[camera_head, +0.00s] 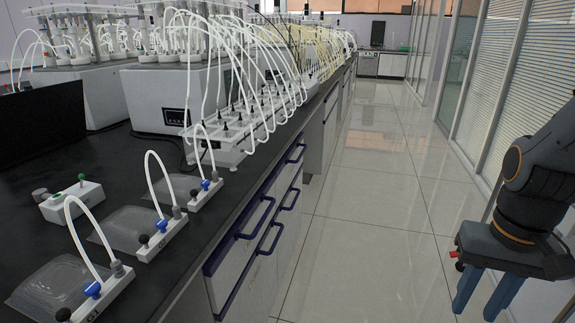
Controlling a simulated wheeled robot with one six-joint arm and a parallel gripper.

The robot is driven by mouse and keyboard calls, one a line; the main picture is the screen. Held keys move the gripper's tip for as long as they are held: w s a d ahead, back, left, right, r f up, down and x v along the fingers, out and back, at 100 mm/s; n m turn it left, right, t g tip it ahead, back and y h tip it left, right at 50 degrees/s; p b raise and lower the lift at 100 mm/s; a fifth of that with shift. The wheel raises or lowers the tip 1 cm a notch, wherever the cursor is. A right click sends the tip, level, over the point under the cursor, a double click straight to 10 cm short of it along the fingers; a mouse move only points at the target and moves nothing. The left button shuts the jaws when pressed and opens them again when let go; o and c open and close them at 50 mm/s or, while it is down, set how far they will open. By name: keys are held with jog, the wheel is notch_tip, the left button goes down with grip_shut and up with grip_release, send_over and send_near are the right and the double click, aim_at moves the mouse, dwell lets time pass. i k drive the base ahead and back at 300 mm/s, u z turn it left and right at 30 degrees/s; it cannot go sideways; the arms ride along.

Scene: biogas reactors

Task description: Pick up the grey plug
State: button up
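A small grey plug (40,194) is at the left on the black bench, at the left end of a white block (74,202) with a green valve (81,178). I cannot tell if it sits in the block or beside it. Similar grey fittings (117,268) join white hoses to white blocks with blue valves (94,289). My gripper (478,308) hangs over the aisle at the right, fingers pointing down, far from the bench. Its two blue fingers are apart with nothing between them.
Clear bags (130,230) lie beside the white blocks on the bench. A long white manifold (235,140) with arched hoses stands behind. Drawers with blue handles (265,220) line the bench front. The tiled aisle (365,230) is clear; glass partitions stand at the right.

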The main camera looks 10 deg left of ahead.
aim_at(214, 174)
jog(key=z, duration=0.3)
jog(key=i, duration=1.4)
jog(key=u, duration=2.05)
